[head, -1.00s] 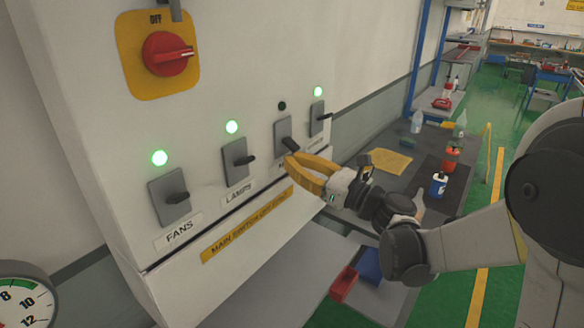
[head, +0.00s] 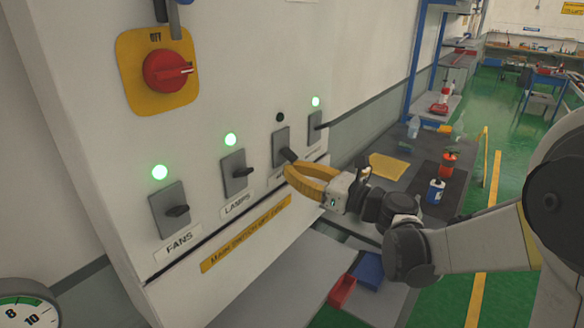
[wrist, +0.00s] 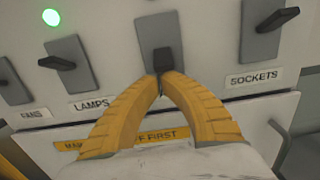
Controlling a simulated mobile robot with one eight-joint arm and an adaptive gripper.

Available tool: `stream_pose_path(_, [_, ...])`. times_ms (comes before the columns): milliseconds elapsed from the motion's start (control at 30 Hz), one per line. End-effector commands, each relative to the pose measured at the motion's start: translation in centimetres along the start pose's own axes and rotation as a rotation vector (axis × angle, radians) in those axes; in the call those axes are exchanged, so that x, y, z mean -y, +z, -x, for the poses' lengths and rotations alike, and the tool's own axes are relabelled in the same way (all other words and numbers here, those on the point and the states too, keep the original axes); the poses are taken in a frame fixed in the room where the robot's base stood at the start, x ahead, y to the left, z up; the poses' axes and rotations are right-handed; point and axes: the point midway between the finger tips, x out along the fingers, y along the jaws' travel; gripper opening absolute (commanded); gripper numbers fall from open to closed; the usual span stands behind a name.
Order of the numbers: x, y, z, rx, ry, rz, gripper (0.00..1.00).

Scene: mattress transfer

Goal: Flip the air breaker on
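The third breaker from the left (head: 281,148) is a grey plate with a black lever; its label is hidden behind my fingers. The lamp above it (head: 280,117) is dark. In the wrist view its lever (wrist: 163,58) stands at the tips of my gripper. My gripper (head: 287,166) has two yellow curved fingers whose tips meet, just below the lever. In the wrist view the closed tips (wrist: 160,84) look close against the lever's lower end; I cannot tell whether they touch.
The FANS (head: 168,210), LAMPS (head: 233,172) and SOCKETS (wrist: 270,32) breakers flank it, with green lamps lit in the head view. A red main rotary switch (head: 167,71) is above left. A bench (head: 415,180) with bottles stands to the right.

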Motion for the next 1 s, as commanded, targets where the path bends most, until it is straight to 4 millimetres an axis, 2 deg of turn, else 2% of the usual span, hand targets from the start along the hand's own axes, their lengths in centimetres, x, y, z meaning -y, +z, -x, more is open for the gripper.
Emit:
stream_pose_path(567, [0.0, 1.4, 0.7, -0.177, -0.001, 0.000, 0.00])
stream_pose_path(1000, [-0.1, 3.6, 1.4, -0.565, 0.002, 0.001, 0.00])
